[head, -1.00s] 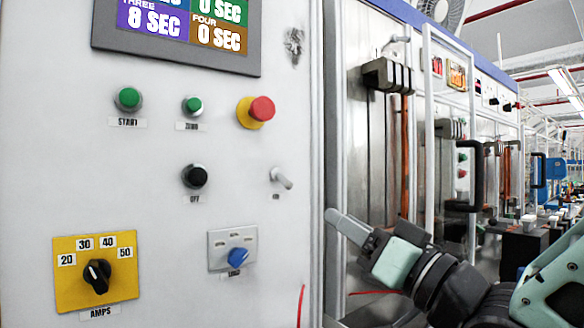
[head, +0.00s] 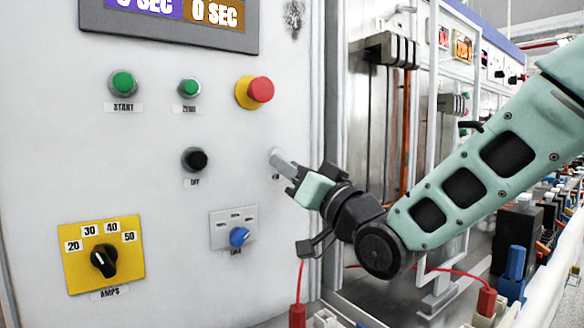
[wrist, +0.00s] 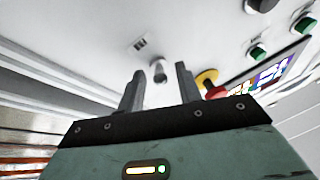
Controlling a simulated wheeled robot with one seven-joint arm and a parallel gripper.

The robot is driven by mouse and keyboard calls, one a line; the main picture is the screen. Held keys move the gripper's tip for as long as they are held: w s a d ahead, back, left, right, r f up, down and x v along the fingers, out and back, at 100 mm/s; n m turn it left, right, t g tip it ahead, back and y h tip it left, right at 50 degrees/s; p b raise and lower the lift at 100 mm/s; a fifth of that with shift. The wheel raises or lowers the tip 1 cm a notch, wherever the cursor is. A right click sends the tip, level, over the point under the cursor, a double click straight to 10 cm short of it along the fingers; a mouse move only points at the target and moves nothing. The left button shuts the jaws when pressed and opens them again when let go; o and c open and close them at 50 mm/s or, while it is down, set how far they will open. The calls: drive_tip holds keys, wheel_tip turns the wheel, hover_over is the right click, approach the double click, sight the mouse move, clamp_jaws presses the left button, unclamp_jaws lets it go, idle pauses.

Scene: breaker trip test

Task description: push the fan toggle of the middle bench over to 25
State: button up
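A small metal toggle (wrist: 158,70) sticks out of the white panel (head: 130,205), with a small label (wrist: 140,43) beside it that I cannot read. No mark reading 25 shows; a yellow AMPS dial (head: 104,258) reads 20 to 50.
Around the toggle are a red stop button (head: 260,90), a black OFF button (head: 195,159), a green START button (head: 122,83), a green ZERO button (head: 189,88) and a blue knob (head: 239,236). A display (head: 180,20) is above. Red leads (head: 298,310) and a metal frame (head: 425,120) lie right.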

clamp_jaws()
drive_tip(key=shift+r, duration=0.1)
